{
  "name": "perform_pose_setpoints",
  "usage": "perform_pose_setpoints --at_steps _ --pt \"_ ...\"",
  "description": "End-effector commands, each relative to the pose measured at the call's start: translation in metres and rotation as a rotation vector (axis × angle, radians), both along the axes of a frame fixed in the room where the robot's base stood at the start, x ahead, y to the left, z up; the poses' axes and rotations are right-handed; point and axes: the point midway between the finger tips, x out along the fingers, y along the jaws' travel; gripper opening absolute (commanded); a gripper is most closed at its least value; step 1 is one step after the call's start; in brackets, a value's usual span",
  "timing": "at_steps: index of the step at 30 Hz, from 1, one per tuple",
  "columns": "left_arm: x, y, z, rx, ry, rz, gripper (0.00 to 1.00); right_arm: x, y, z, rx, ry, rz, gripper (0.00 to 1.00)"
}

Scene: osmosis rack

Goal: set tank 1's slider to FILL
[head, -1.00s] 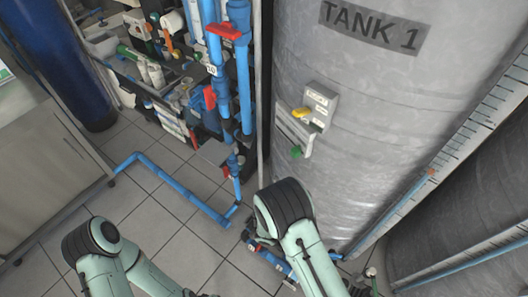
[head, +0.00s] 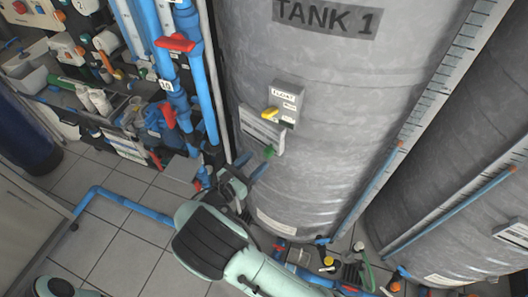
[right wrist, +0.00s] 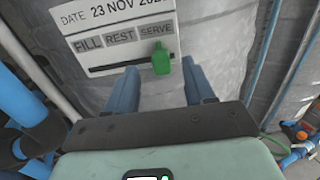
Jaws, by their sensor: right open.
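Tank 1 (head: 330,85) is a large grey cylinder. Its slider plate (head: 262,127) is on the tank's front; it also shows in the right wrist view (right wrist: 112,53), labelled FILL, REST, SERVE from left to right. The green slider knob (right wrist: 162,58) is at the right end of the dark slot, under SERVE; it also shows in the head view (head: 268,152). My right gripper (right wrist: 160,86) is open and empty, its two blue fingers pointing at the plate either side of and below the knob, apparently short of it. My left gripper is out of view.
A grey box with a yellow lever (head: 271,112) sits just above the slider plate. Blue pipes with red valve handles (head: 176,42) stand left of the tank. A level scale (head: 428,100) runs down its right side. Valves and fittings (head: 328,262) lie at floor level.

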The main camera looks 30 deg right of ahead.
Motion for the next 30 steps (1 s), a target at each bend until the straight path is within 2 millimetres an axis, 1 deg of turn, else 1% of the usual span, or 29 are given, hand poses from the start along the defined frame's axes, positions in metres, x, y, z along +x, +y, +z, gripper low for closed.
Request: perform_pose_setpoints --at_steps 1,3,6,9,13,20,21,23,24,25,26,30 --pt "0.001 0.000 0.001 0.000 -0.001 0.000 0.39 0.004 -0.010 0.000 0.001 0.000 -0.003 0.53" --pt "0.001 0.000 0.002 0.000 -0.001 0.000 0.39 0.008 -0.022 0.000 0.000 0.001 -0.004 0.53" --pt "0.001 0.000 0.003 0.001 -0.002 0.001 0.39 0.013 -0.035 0.000 0.001 0.000 -0.003 0.53" --pt "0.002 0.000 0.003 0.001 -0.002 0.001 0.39 0.016 -0.044 0.000 0.001 0.000 0.000 0.53" --pt "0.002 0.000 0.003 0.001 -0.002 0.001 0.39 0.018 -0.049 0.000 0.001 0.000 -0.001 0.53" --pt "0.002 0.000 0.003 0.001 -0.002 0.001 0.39 0.018 -0.050 0.000 0.002 0.001 0.000 0.53" --pt "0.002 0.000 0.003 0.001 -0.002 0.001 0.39 0.018 -0.050 0.000 0.002 0.001 0.000 0.50" --pt "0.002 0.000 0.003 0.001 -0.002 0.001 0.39 0.018 -0.049 0.000 0.002 0.001 0.000 0.30" --pt "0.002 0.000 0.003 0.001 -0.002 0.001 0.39 0.018 -0.049 0.000 0.002 0.001 0.000 0.17" --pt "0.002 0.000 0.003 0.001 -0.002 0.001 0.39 0.018 -0.049 0.000 0.002 0.001 0.000 0.08" --pt "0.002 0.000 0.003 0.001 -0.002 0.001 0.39 0.018 -0.049 0.000 0.002 0.001 0.000 0.00" --pt "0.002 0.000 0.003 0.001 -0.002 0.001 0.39 0.019 -0.050 0.000 0.001 0.000 0.000 0.00"
